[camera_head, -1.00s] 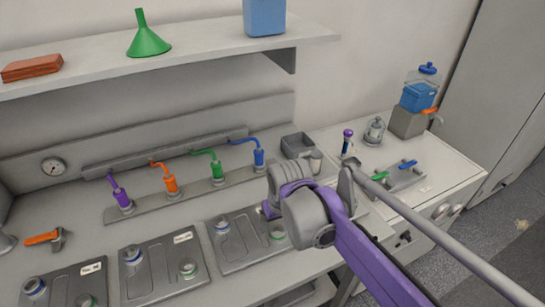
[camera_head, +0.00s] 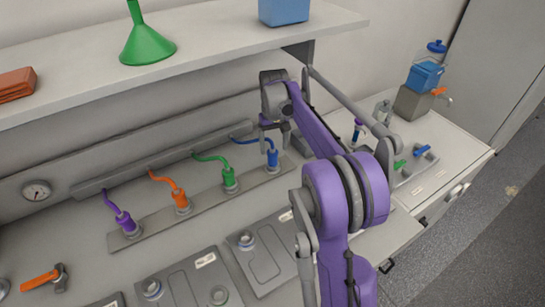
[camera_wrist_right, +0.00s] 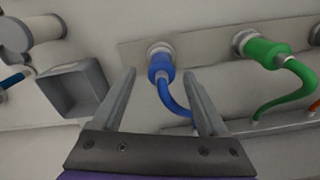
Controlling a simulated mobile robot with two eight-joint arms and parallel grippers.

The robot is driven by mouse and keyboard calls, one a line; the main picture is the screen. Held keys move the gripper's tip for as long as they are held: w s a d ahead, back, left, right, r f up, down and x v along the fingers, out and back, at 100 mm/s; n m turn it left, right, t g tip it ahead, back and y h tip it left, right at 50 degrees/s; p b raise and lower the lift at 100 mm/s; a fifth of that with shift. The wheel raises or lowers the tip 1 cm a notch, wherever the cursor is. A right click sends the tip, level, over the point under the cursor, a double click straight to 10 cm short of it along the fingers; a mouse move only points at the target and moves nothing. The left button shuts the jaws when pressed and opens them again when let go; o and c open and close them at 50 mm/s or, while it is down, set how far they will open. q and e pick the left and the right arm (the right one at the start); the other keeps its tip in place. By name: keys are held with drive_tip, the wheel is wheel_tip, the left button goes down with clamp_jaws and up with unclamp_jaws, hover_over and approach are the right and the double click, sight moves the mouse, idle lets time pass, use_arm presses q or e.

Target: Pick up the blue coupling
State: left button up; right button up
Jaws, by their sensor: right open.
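The blue coupling (camera_head: 272,157) is the rightmost in a row of coloured couplings in the head view, with a blue hose running up to the rail behind. It sits on a round metal fitting on the strip. My right gripper (camera_head: 275,137) is just above it in the head view. In the right wrist view the blue coupling (camera_wrist_right: 161,68) and its hose show between and beyond the two open fingers of the right gripper (camera_wrist_right: 160,85). The fingers do not appear closed on it. My left gripper is not in view.
The green coupling (camera_head: 229,178) stands to the left, then the orange (camera_head: 181,201) and purple (camera_head: 125,223) ones. A grey bin (camera_wrist_right: 75,88) is close by in the wrist view. The shelf (camera_head: 215,45) overhangs behind. Plates with round ports (camera_head: 265,262) lie in front.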

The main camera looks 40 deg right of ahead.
sight(273, 157)
drive_tip(key=shift+w+f, duration=0.15)
drive_tip(key=shift+f, duration=1.4)
drive_tip(key=shift+w+f, duration=0.1)
drive_tip(key=shift+f, duration=1.4)
clamp_jaws()
